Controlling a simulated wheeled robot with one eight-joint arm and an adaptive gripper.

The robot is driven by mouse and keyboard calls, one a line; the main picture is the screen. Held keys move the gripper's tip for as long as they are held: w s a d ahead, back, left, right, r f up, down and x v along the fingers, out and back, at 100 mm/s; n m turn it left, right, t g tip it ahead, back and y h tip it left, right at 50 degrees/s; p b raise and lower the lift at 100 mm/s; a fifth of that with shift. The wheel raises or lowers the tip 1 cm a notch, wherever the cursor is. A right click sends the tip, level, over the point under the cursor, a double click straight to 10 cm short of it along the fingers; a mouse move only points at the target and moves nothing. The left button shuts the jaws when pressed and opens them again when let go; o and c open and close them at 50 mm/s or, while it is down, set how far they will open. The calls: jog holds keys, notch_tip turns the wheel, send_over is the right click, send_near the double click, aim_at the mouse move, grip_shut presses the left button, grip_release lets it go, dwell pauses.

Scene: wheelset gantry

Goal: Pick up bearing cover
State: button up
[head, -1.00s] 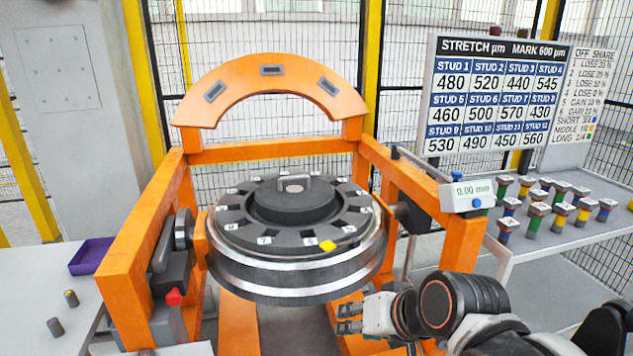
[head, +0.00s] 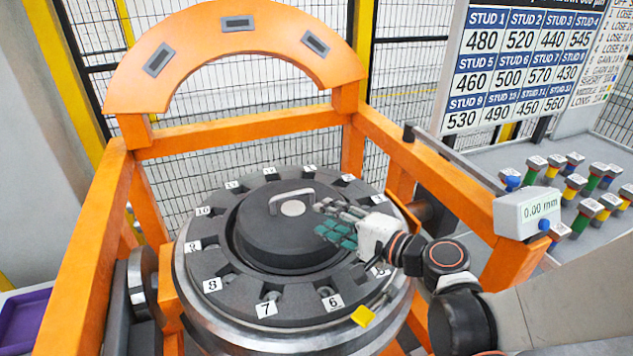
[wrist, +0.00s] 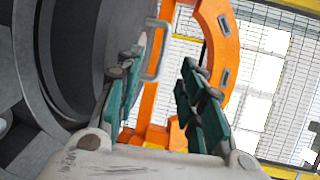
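The bearing cover (head: 275,240) is a dark grey round disc with a light grey bar handle (head: 292,198) on top. It sits in the middle of the numbered ring of the wheelset. My gripper (head: 340,220) is over the right part of the cover, its green-padded fingers pointing left towards the handle. In the wrist view my gripper (wrist: 160,100) has its two fingers spread apart with nothing between them. The handle (wrist: 156,50) shows there beyond the fingertips, and the cover (wrist: 85,50) fills the left side. The handle appears apart from the fingers.
An orange gantry frame (head: 240,137) with an arch surrounds the wheelset. A gauge box reading 0.00 mm (head: 527,213) sits on the right rail, close to my arm. Several coloured studs (head: 600,205) stand on the right table. A yellow marker (head: 363,316) lies on the ring's near edge.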

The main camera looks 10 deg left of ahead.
aim_at(292, 196)
jog(key=shift+w+a, duration=0.25)
jog(key=b+x, duration=0.2)
jog(key=x, duration=0.6)
jog(key=shift+r, duration=0.1)
jog(key=shift+w+r+b+x, duration=0.15)
jog(key=shift+b+x, duration=0.15)
jog(key=shift+x, duration=0.55)
jog(key=shift+w+r+b+x, duration=0.1)
jog(key=shift+r+b+x, duration=0.2)
jog(key=shift+x, duration=0.6)
jog(key=shift+w+r+b+x, duration=0.1)
jog(key=shift+b+x, duration=0.25)
jog(key=shift+x, duration=0.5)
jog(key=shift+d+f, duration=0.15)
jog(key=shift+c, duration=0.6)
grip_shut()
